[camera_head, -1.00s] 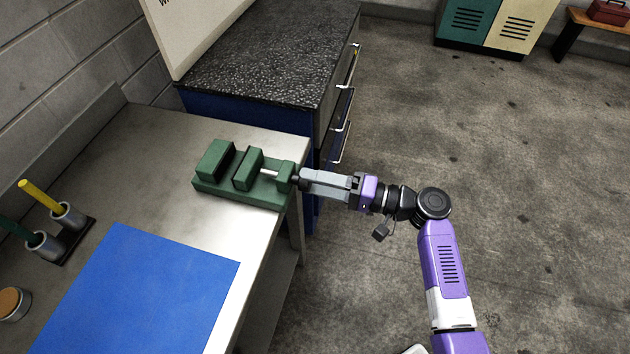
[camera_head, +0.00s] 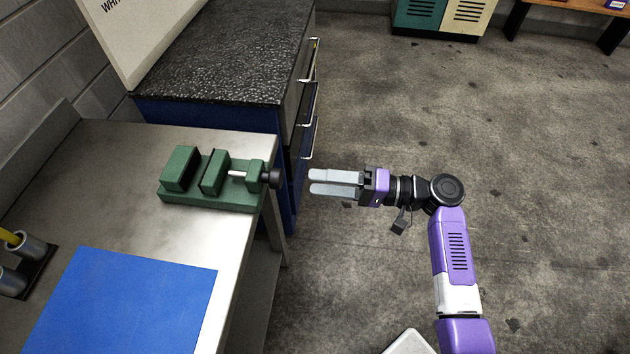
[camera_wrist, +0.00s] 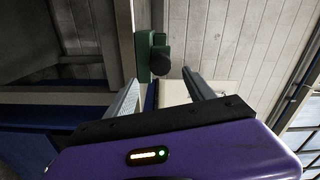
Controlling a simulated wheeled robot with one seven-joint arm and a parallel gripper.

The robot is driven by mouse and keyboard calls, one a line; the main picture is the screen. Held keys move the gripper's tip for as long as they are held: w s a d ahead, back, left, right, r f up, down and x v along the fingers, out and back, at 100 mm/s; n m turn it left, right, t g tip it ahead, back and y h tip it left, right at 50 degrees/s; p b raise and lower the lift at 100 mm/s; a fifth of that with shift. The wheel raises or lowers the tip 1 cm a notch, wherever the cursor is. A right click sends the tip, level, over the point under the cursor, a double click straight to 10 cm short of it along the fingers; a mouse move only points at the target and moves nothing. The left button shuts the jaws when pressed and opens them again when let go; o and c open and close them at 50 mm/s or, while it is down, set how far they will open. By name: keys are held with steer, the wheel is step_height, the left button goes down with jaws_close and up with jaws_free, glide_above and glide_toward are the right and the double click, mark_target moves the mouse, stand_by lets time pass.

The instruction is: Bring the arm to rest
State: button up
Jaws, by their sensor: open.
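My gripper (camera_head: 334,182) is open and empty, with its two grey fingers apart and pointing left in the head view. It hangs over the floor to the right of the bench's edge. The green vise (camera_head: 212,180) sits on the metal bench (camera_head: 150,228), and its dark screw end (camera_head: 276,178) faces my gripper across a clear gap. In the wrist view the vise (camera_wrist: 146,52) shows ahead between and beyond my fingers (camera_wrist: 165,92), apart from them.
A blue mat (camera_head: 125,305) and cups (camera_head: 32,247) are on the bench. A blue cabinet with a dark speckled top (camera_head: 225,50) stands behind the bench, its drawer handles facing right.

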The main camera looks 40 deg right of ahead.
stand_by(0.4)
steer(key=w+d+f+m+t+h, duration=0.2)
steer(key=w+d+f+m+h, duration=0.15)
steer(key=d+h, duration=0.4)
steer(key=s+d+f+h, duration=0.1)
steer(key=s+f+h, duration=0.2)
steer(key=s+h, duration=0.55)
steer(key=s+a+r+n+y, duration=0.1)
steer(key=s+a+r+n, duration=0.2)
steer(key=s+a, duration=0.2)
steer(key=s+a+r+n+y, duration=0.1)
steer(key=s+a+r+n, duration=0.2)
steer(key=s, duration=0.7)
steer(key=s+a+r+n+y, duration=0.1)
steer(key=s+a+r+n, duration=0.3)
steer(key=s+a, duration=0.2)
steer(key=shift+s+a+r, duration=0.35)
steer(key=shift+s+a, duration=0.05)
steer(key=shift+s, duration=0.35)
